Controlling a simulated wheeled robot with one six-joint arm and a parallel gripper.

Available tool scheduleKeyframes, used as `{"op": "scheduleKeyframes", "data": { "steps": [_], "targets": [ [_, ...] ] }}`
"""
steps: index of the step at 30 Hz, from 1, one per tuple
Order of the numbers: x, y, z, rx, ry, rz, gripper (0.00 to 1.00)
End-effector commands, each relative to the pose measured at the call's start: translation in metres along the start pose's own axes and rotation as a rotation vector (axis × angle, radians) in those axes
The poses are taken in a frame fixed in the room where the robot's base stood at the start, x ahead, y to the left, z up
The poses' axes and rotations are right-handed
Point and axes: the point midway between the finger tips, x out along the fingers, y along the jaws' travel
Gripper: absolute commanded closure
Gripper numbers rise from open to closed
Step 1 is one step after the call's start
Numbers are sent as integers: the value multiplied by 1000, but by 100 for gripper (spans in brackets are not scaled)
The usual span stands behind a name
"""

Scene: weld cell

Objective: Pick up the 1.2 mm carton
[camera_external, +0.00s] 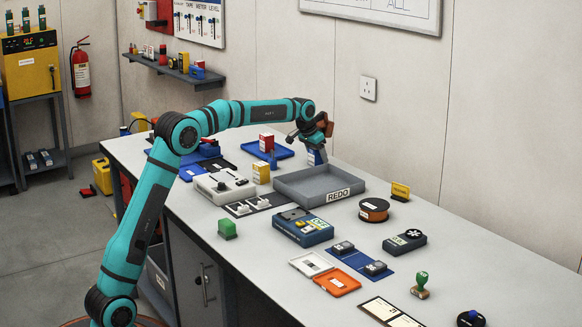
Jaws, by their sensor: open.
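Three small cartons stand near the grey REDO tray: a red and white one (266,143), a yellow and white one (261,173) and a blue and white one (316,158). Their print is too small to read, so I cannot tell which is the 1.2 mm carton. My gripper (317,144) is open and points down at the blue and white carton, at or just above its top. The gripper hides part of that carton. I cannot tell whether the jaws are around it or touching it.
The grey REDO tray (349,199) lies just in front of the blue carton. A light grey device (223,187) stands left of the yellow carton. A wire spool (374,210) sits right of the tray, near the wall.

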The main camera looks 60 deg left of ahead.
Motion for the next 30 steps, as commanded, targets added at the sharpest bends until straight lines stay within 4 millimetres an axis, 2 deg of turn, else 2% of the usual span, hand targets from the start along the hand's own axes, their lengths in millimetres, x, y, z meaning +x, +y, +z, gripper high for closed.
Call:
{"op": "scheduleKeyframes", "data": {
  "steps": [2, 9, 20, 30],
  "targets": [
    [0, 0, 0, 0, 0, 0, 36],
    [0, 0, 0, 0, 0, 0, 83],
    [-7, 0, -3, 0, 2, 0, 84],
    [-60, 0, -26, 1, 3, 1, 84]
  ]
}}
